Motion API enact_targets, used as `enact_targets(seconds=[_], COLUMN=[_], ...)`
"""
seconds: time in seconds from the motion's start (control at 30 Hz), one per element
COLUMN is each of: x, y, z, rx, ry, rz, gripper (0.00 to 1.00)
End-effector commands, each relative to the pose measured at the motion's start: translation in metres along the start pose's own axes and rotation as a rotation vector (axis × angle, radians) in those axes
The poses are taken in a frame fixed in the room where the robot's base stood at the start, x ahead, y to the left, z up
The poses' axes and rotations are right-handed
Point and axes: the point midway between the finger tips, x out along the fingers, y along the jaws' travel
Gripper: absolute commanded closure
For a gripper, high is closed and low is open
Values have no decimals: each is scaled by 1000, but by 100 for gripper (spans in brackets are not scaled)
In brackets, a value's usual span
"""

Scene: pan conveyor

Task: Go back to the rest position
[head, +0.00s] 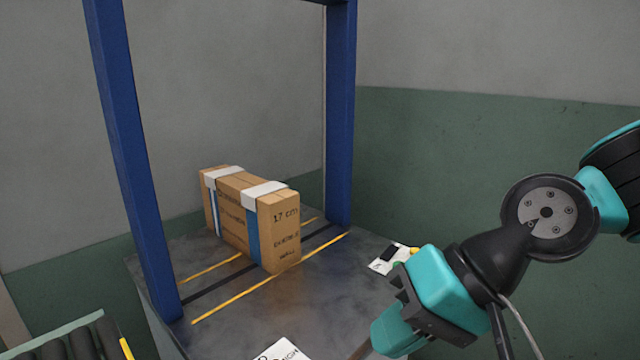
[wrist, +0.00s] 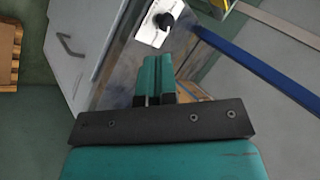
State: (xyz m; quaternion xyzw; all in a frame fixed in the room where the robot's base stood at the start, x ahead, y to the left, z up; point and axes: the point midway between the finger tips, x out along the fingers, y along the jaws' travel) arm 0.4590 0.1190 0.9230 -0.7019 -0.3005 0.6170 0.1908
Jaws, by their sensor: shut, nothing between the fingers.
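My gripper (wrist: 153,80) shows in the wrist view with its two teal fingers together and nothing between them. In the head view my gripper's body is at the lower right, beside the grey table, and its fingertips are hard to make out there. My arm reaches in from the right edge.
A cardboard box (head: 235,215) with white and blue straps stands on the grey table (head: 225,325) between two blue posts (head: 340,120). A white panel with a black knob (head: 388,258) is on the table's right side. A roller conveyor (head: 75,345) is at lower left. Walls stand behind.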

Motion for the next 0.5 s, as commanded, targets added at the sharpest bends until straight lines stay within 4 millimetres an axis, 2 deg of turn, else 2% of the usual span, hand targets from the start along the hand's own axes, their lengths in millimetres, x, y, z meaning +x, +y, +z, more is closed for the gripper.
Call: enact_targets(seconds=[0.1, 0.27, 0.3, 0.5], x=[-23, -54, -66, -102], y=[18, 43, 34, 3], z=[30, 66, 64, 55], rx=[-217, -436, -445, -437], ry=[-67, -184, -195, -195], rz=[149, 308, 313, 308], gripper=[100, 100, 100, 100])
